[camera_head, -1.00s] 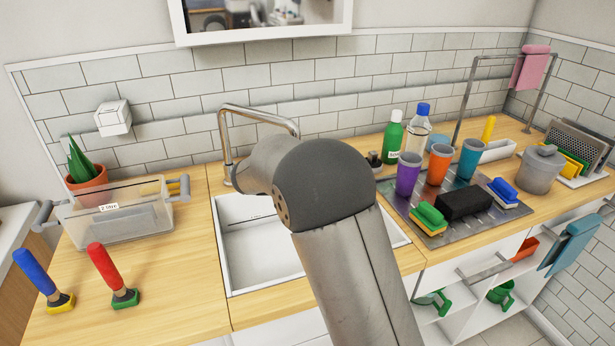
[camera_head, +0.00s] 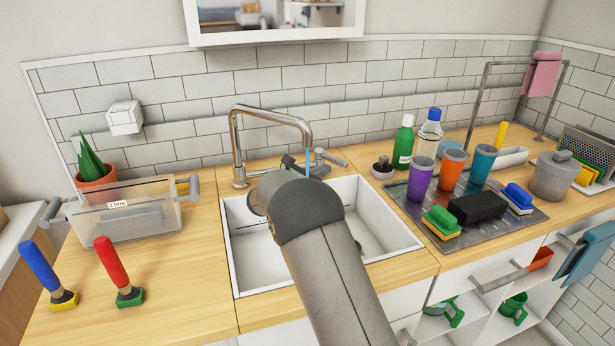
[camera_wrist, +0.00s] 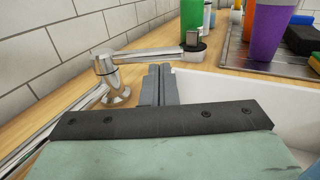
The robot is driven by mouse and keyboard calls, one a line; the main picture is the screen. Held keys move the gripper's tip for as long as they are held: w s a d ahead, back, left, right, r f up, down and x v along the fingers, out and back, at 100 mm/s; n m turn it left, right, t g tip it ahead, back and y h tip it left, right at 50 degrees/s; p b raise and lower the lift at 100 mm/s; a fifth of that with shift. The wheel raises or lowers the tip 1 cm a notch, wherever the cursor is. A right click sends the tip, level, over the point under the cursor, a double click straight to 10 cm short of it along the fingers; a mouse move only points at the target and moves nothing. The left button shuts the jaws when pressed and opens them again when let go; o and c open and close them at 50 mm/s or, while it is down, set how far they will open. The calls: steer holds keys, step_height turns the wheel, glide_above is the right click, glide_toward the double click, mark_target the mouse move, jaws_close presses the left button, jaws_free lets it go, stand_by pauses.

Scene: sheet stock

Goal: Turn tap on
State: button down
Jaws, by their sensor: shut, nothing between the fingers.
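The chrome tap (camera_head: 237,145) stands behind the white sink, its spout bent over the basin. A thin blue streak that looks like water (camera_head: 307,162) hangs below the spout end. A chrome lever (camera_head: 329,157) shows to the right of the streak. In the head view my arm partly hides the gripper.
The sink (camera_head: 385,235) lies under my arm. To its right are a green bottle (camera_head: 404,143), a purple cup (camera_head: 420,178) and sponges on a metal drainer (camera_head: 408,205). A clear box (camera_head: 125,218) and two brushes stand left.

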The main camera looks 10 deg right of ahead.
mark_target(337, 164)
steer(key=shift+x, duration=1.45)
steer(key=shift+x, duration=0.95)
steer(key=shift+s+d, duration=0.1)
steer(key=shift+s, duration=0.05)
